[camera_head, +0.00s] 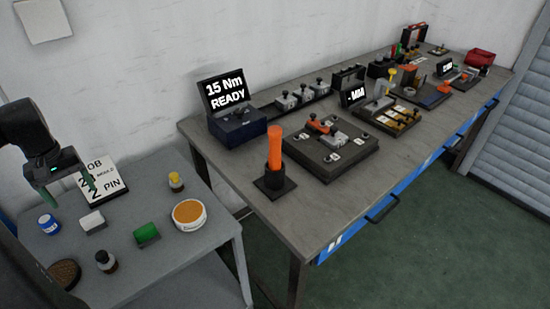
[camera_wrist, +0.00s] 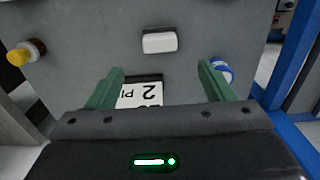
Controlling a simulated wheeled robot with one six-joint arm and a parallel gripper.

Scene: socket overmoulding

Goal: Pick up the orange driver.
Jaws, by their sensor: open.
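The orange driver (camera_head: 275,147) stands upright in a black holder (camera_head: 274,182) near the left front part of the long workbench. My gripper (camera_head: 72,192) is at the left, above the small grey table, well apart from the driver. In the wrist view its two green fingers (camera_wrist: 160,82) are spread, with nothing held between them. The wrist view looks down on the small table, and the driver does not show there.
The small table (camera_head: 185,265) holds a sign (camera_head: 103,174), a white block (camera_head: 92,221), a green block (camera_head: 146,234), an orange-topped round tin (camera_head: 189,214) and small bottles. A display box (camera_head: 235,130) stands behind the driver, and a black fixture plate (camera_head: 330,165) lies right of it.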

